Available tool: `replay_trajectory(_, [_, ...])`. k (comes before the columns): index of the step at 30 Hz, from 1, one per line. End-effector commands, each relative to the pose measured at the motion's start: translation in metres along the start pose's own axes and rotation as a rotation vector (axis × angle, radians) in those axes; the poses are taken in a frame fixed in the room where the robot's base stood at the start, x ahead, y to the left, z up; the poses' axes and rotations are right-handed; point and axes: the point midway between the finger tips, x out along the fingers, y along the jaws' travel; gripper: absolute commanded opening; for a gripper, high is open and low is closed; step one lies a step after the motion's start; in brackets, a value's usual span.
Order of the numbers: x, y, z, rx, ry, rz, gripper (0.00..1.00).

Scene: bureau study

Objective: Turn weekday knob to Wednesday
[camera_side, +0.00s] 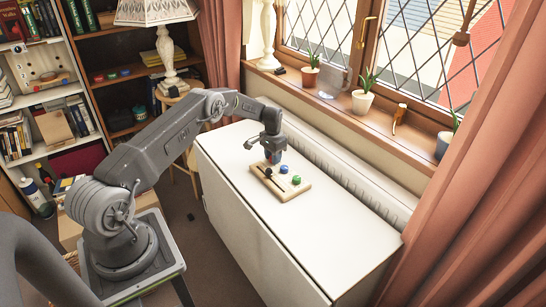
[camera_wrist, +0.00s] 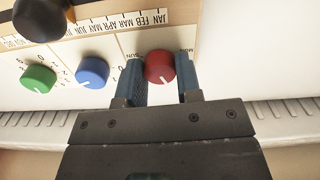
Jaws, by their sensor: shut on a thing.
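The red knob (camera_wrist: 160,67) sits on the wooden board (camera_side: 290,193) and has a white pointer line, which points down in the wrist view. Small lettering beside it is partly covered; I cannot read a full weekday. My gripper (camera_wrist: 162,80) has a finger on either side of the red knob and is shut on it. In the side view, my gripper (camera_side: 273,155) reaches down over the board's far edge and hides the red knob.
A blue knob (camera_wrist: 92,72) and a green knob (camera_wrist: 38,79) sit beside the red one. A black knob or lever (camera_wrist: 40,18) stands near a month scale. The white table (camera_side: 290,240) is otherwise clear. A radiator (camera_side: 350,180) runs behind it.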

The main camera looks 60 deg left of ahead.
Motion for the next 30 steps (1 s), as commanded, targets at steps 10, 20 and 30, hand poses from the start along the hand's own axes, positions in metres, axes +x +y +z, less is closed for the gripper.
replay_trajectory(10, [0.0005,-0.0001,0.0,-0.191,0.001,0.0,0.09])
replay_trajectory(20, [0.0006,-0.0001,0.0001,-0.246,0.0,0.0,0.09])
replay_trajectory(30, [0.0007,-0.0001,0.0002,-0.246,0.0,0.0,0.35])
